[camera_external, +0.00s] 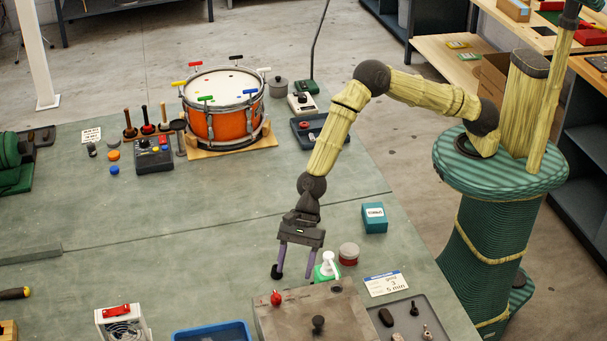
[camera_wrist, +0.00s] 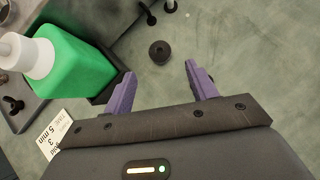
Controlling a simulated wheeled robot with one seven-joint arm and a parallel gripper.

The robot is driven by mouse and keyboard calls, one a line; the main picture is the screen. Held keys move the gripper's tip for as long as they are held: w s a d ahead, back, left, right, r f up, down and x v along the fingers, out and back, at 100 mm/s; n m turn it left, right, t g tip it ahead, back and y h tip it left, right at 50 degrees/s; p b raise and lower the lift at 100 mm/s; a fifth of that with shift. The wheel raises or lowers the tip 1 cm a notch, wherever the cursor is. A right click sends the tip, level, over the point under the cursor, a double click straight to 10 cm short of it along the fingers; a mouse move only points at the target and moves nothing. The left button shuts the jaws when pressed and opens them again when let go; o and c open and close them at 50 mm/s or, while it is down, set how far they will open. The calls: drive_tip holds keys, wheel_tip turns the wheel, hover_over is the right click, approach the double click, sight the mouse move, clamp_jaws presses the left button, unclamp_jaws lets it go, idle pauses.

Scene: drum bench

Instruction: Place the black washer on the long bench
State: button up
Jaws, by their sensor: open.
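The black washer (camera_wrist: 159,52) is a small dark round piece with a hole in its middle. In the wrist view it lies on the green surface of the long bench (camera_wrist: 245,60), just beyond the gap between my fingertips. My gripper (camera_wrist: 160,72) is open with nothing between its purple fingers. In the external view my gripper (camera_external: 295,275) points down at the near part of the long bench (camera_external: 170,250). A dark round piece (camera_external: 276,271), which looks like the washer, shows at its left fingertip. Whether finger and washer touch is unclear.
A green bottle with a white top (camera_wrist: 65,65) stands close beside my gripper. A grey plate with knobs (camera_external: 345,315) is just in front. A red-and-grey tin (camera_external: 348,254) and a teal box (camera_external: 374,217) are to the right.

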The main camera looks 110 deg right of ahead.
drive_tip(key=shift+a, duration=0.1)
drive_tip(key=shift+w+p+x, duration=0.2)
drive_tip(key=shift+p+x, duration=0.65)
drive_tip(key=shift+x, duration=1.7)
drive_tip(key=shift+r, duration=0.15)
drive_tip(key=c, duration=1.1)
drive_tip(key=shift+c, duration=0.2)
wheel_tip(320, 180, up, 10)
drive_tip(key=shift+r+b, duration=0.1)
drive_tip(key=shift+b, duration=0.5)
drive_tip(key=shift+c, duration=0.2)
